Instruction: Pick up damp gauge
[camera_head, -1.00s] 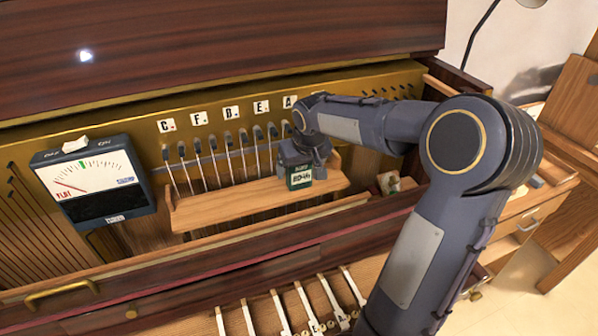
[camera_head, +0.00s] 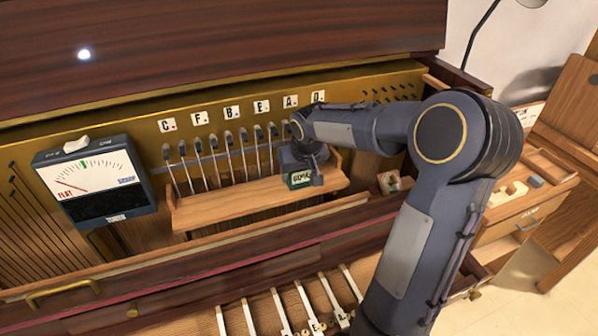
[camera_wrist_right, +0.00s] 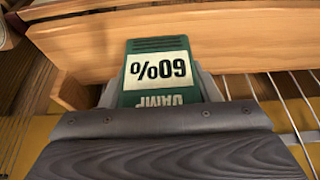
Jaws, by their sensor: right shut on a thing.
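The damp gauge (camera_head: 300,179) is a small dark green box with a pale label, at the right end of the wooden shelf inside the piano. In the right wrist view the damp gauge (camera_wrist_right: 156,72) shows its label, "60%" and "DAMP", upside down. My right gripper (camera_head: 306,172) is shut on it, with a grey finger on either side of the green box in the wrist view. The gauge is at the shelf; I cannot tell whether it still touches the wood. My left gripper is not in view.
The wooden shelf (camera_head: 225,205) stands in front of several tuning pins and strings with letter tags. A tuner meter (camera_head: 95,183) hangs at the left. White piano keys (camera_head: 282,312) lie below.

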